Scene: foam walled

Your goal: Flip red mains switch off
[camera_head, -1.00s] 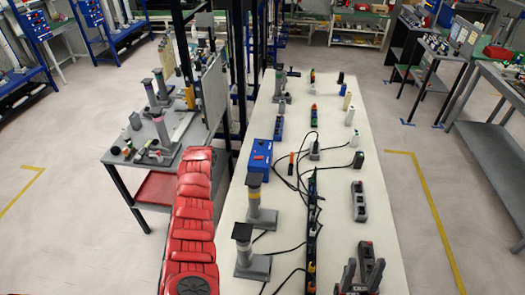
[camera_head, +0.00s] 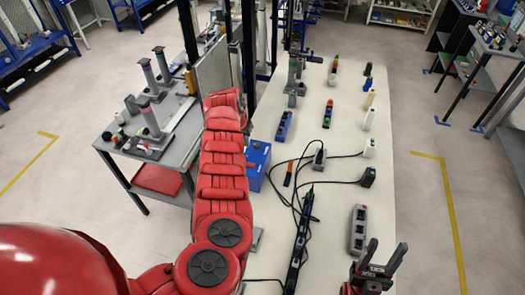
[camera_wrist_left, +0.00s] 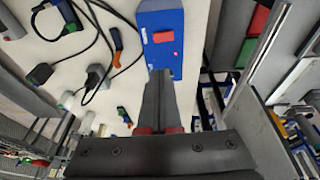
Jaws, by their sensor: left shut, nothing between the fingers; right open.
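The blue box (camera_head: 257,165) stands on the white table's left edge, partly covered by my left arm. In the left wrist view, the blue box (camera_wrist_left: 163,20) shows a red switch (camera_wrist_left: 163,37) on its face. My left gripper (camera_wrist_left: 160,73) is shut and empty. Its fingertips overlap the lower part of the box in that view, below the switch; I cannot tell if they touch it. In the head view the left gripper is hidden by my red arm. My right gripper (camera_head: 380,258) is open and empty over the table's near right part.
Black cables and an orange-handled tool (camera_head: 288,174) lie right of the box. A long black power strip (camera_head: 299,240) and a grey socket block (camera_head: 358,228) lie nearer. A grey side table (camera_head: 180,145) and upright posts stand left of the white table (camera_head: 345,150).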

